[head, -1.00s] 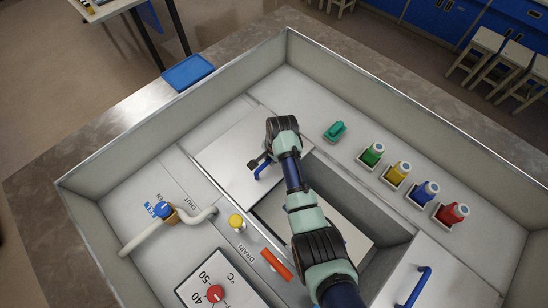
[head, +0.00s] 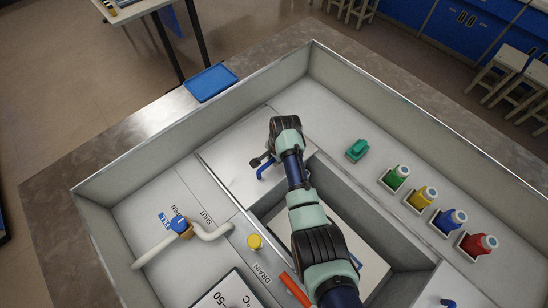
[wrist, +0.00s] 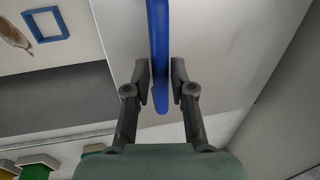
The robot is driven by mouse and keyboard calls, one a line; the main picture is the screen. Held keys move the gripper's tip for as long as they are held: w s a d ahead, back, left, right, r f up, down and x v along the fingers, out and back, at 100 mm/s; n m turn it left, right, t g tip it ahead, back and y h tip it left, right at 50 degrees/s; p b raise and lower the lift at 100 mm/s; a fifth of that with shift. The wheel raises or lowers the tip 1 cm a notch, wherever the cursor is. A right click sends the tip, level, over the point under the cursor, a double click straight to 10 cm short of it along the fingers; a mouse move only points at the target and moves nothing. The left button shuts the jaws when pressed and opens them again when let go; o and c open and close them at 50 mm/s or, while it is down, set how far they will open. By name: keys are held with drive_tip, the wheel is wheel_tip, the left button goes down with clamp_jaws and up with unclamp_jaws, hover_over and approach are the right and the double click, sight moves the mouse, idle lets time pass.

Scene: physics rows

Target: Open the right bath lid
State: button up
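A flat grey lid (head: 240,168) with a blue bar handle (head: 266,172) lies at the back left of the sunken bench. My gripper (head: 262,163) is at this handle. An open bath with a pale floor (head: 345,228) lies beside this lid, partly hidden by my arm. A second lid (head: 425,293) shows at the lower right, cut by the frame edge, with its own blue handle (head: 448,302).
A pipe with a blue valve (head: 180,225) and a yellow knob (head: 254,242) are on the left. Low walls surround the bench.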

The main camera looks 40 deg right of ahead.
drive_tip(key=shift+o, duration=1.1)
wheel_tip(320, 180, up, 12)
drive_tip(key=s, duration=0.2)
drive_tip(key=shift+s, duration=0.2)
drive_tip(key=shift+f, duration=0.1)
